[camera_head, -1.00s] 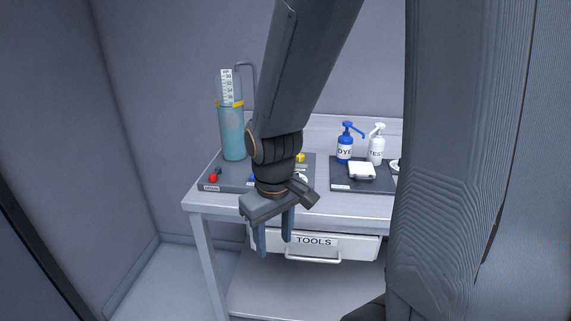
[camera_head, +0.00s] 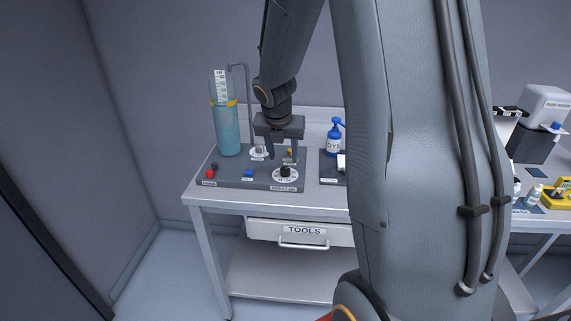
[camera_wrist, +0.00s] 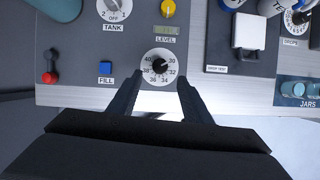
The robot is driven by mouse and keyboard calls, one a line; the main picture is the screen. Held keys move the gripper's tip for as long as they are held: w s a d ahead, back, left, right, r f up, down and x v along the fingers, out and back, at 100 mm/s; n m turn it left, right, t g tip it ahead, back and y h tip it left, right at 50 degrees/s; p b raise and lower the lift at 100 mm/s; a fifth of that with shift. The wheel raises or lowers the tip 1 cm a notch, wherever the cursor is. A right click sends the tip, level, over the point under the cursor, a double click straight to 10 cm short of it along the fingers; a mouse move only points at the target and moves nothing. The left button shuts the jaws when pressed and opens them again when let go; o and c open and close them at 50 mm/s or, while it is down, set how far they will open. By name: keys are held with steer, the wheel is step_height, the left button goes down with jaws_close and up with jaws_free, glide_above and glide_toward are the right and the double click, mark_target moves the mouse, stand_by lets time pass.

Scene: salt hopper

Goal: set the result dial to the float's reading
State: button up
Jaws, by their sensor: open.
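The result dial (camera_head: 285,172) is a black knob on a white numbered disc at the front right of the grey panel. In the wrist view the dial (camera_wrist: 160,66) shows numbers from about 30 to 40, and its pointer direction is too small to tell. My gripper (camera_head: 283,156) is open and empty, above and behind the dial in the head view. In the wrist view its two fingers (camera_wrist: 157,88) point toward the dial, one at each side of its near edge. The float column (camera_head: 228,125) is a teal cylinder with a yellow band and a white scale on top; its reading is illegible.
A blue DYE bottle (camera_head: 334,140) stands to the right. The TOOLS drawer (camera_head: 300,232) is below.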

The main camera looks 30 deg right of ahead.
mark_target(285, 169)
steer(key=x, duration=0.7)
steer(key=shift+w+d+f, duration=0.1)
steer(key=shift+w+f, duration=0.1)
steer(key=shift+f, duration=0.1)
steer(key=c, duration=1.1)
steer(key=shift+o, duration=0.2)
